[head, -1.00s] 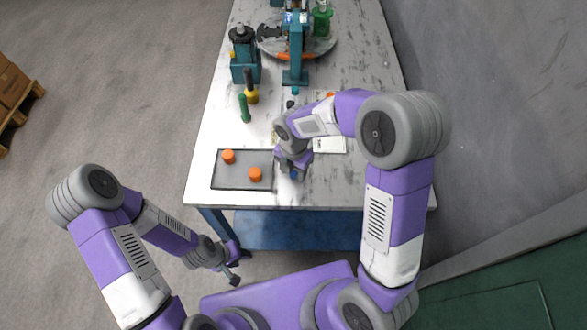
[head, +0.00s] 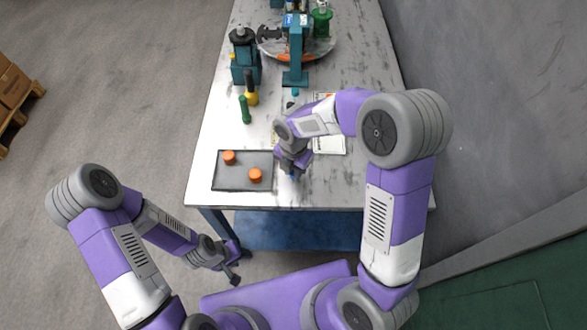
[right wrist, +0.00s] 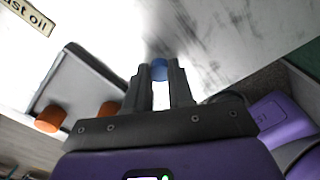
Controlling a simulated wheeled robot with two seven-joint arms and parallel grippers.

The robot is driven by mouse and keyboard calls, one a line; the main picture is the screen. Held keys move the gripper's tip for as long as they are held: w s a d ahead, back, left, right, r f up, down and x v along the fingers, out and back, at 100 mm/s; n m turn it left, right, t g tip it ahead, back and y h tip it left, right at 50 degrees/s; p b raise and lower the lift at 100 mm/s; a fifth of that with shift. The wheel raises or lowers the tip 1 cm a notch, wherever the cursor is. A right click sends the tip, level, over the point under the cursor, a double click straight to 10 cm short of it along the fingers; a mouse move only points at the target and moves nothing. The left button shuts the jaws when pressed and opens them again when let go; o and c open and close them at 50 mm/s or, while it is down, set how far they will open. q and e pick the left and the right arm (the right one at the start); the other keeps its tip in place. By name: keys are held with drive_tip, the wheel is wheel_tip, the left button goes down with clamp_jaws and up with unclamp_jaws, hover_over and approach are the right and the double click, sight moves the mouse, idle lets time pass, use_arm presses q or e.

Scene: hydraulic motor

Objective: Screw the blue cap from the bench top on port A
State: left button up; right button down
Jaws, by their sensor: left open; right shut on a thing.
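The blue cap (right wrist: 159,69) is between the fingertips of my right gripper (right wrist: 158,76) in the right wrist view. My right gripper (head: 291,173) is shut on it over the front of the bench, right of the dark tray; in the head view only a small bit of the cap (head: 294,177) shows. My left gripper (head: 236,273) is open and empty, low in front of the bench at the left. The teal motor assembly (head: 296,50) stands on a round turntable (head: 324,50) at the far end. I cannot make out port A.
A dark tray (head: 226,183) with two orange caps (head: 255,175) lies at the front left of the bench (head: 350,185). A green-handled tool (head: 245,110), a yellow-and-black tool (head: 251,96) and a teal device (head: 244,62) stand along the left. A paper sheet (head: 329,145) lies beside my right arm.

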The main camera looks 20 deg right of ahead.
drive_tip(key=shift+r+p, duration=2.05)
drive_tip(key=shift+r, duration=0.5)
